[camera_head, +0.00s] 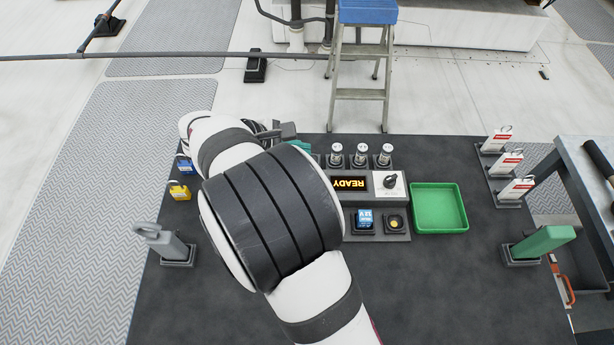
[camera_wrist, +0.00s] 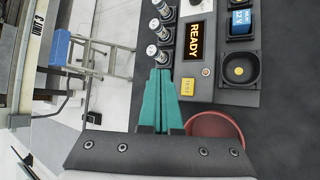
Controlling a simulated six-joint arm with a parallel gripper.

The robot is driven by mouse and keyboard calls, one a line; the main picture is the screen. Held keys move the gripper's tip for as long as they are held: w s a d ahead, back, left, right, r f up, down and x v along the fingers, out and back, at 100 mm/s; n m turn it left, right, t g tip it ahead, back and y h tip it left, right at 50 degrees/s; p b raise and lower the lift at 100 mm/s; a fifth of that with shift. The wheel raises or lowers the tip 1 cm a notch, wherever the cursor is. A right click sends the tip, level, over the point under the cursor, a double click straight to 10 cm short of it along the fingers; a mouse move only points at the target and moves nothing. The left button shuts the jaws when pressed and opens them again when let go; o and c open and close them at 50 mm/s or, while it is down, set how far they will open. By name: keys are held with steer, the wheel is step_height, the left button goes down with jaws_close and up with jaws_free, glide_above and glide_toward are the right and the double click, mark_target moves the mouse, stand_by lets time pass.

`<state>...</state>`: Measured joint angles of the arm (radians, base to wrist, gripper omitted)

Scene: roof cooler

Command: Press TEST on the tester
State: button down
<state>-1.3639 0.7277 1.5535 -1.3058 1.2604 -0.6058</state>
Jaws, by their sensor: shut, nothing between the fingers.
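The tester shows its lit READY display (camera_head: 350,183), which also shows in the wrist view (camera_wrist: 195,42). A small yellow square with lettering, apparently TEST (camera_wrist: 188,88), sits at the tester's near end in the wrist view, below the display. My arm hides it in the head view. My gripper (camera_wrist: 160,72) has green fingers, shut and empty. In the wrist view the tips appear left of the yellow square, just below the lowest of the upright cylinders. In the head view the fingers (camera_head: 299,146) are left of the cylinders. Height above the tester is unclear.
Three upright cylinders (camera_head: 361,155) line the tester's back. A rotary knob (camera_head: 390,183) and green tray (camera_head: 438,208) lie to the right. A blue block (camera_head: 364,220) and a black round socket (camera_wrist: 238,68) are near the front. A red dish (camera_wrist: 222,124) is partly behind my gripper.

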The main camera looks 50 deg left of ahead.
steer(key=shift+f, duration=4.25)
steer(key=shift+f, duration=0.4)
steer(key=shift+f, duration=0.4)
steer(key=shift+r, duration=0.8)
steer(key=shift+r, duration=0.1)
steer(key=shift+r, duration=2.45)
